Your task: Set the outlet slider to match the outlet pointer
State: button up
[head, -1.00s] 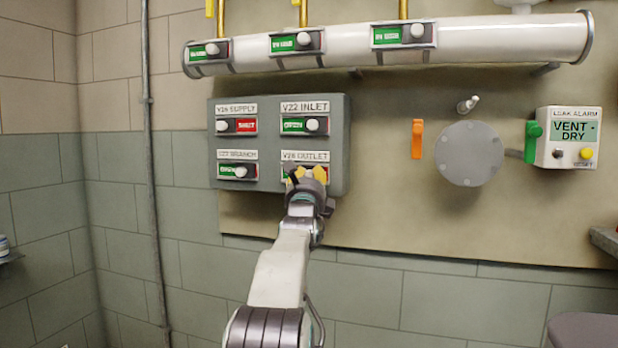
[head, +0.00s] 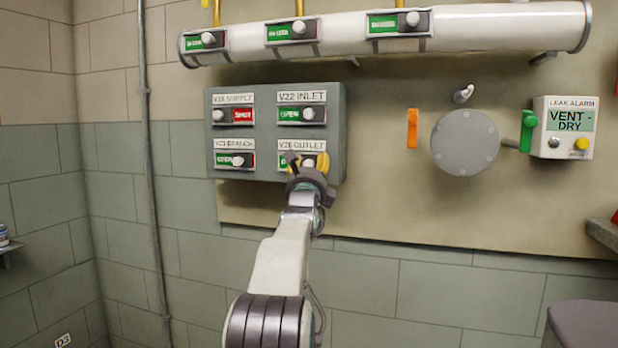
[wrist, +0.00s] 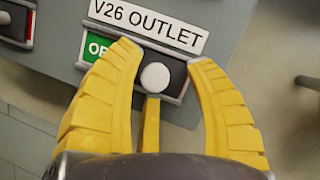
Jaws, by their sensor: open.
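The V26 outlet slider (head: 308,162) is at the lower right of the grey panel. In the wrist view, its round white knob (wrist: 155,77) has a green strip (wrist: 96,47) with partly hidden lettering on its left and a dark part of the slot on its right. My gripper (head: 307,160) is open at the slider. In the wrist view, my yellow fingers (wrist: 165,55) stand apart on either side of the knob, with visible gaps. A third yellow finger is below it. I cannot tell which indicator is the outlet pointer.
The grey panel (head: 272,95) also holds the supply (head: 232,116), inlet (head: 301,115) and branch (head: 235,160) sliders. Above it, a white pipe (head: 480,30) carries three green-marked indicators. An orange handle (head: 412,128), a round grey cover (head: 464,142) and a leak alarm box (head: 565,128) are to the right.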

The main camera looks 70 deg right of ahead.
jog(key=v, duration=1.1)
jog(key=shift+s+a, duration=0.2)
jog(key=shift+a, duration=0.15)
jog(key=shift+f, duration=0.15)
dwell(0.5)
